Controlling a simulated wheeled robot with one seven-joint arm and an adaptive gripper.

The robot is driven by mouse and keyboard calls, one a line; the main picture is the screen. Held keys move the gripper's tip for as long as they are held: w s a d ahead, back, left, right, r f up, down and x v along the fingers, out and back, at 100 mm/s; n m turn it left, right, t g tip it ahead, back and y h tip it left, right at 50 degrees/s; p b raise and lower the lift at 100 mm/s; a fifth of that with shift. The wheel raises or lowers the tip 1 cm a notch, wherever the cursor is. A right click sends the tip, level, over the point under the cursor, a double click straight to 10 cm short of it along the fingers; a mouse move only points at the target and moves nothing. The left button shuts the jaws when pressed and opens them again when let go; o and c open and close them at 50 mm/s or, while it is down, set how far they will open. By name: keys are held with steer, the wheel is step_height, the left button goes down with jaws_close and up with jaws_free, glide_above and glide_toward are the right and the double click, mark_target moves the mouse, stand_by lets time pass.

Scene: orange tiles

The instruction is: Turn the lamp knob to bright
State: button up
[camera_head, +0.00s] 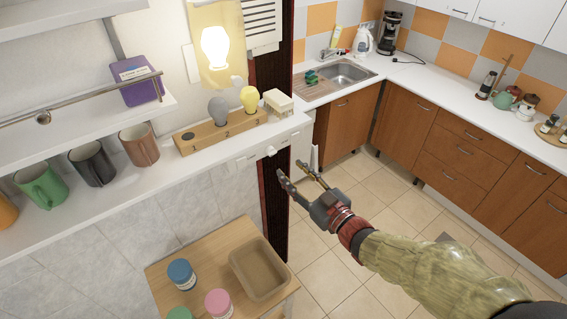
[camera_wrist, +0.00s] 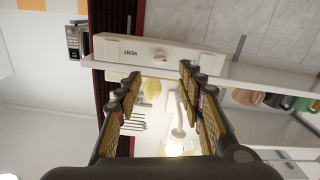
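A lit bulb (camera_head: 215,45) glows in a pale yellow holder on the wall at the top. Below it on the white shelf lies a wooden block (camera_head: 232,128) carrying a grey bulb shape (camera_head: 218,110), a yellow bulb shape (camera_head: 249,99) and a dark round piece at its left end. A white panel (camera_wrist: 120,50) on the shelf's front edge reads VENT, upside down in the wrist view, and has a small white knob (camera_wrist: 158,57), also seen in the head view (camera_head: 270,151). My gripper (camera_head: 291,171) is open and empty, just in front of and below this panel, apart from it.
A cream box (camera_head: 278,102) stands right of the block. Mugs (camera_head: 138,145) hang or stand at left under an upper shelf with a metal rail. A small wooden table (camera_head: 205,245) with jars and a tray is below. Tiled floor lies open at right.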

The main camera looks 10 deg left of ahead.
steer(key=shift+v, duration=1.3)
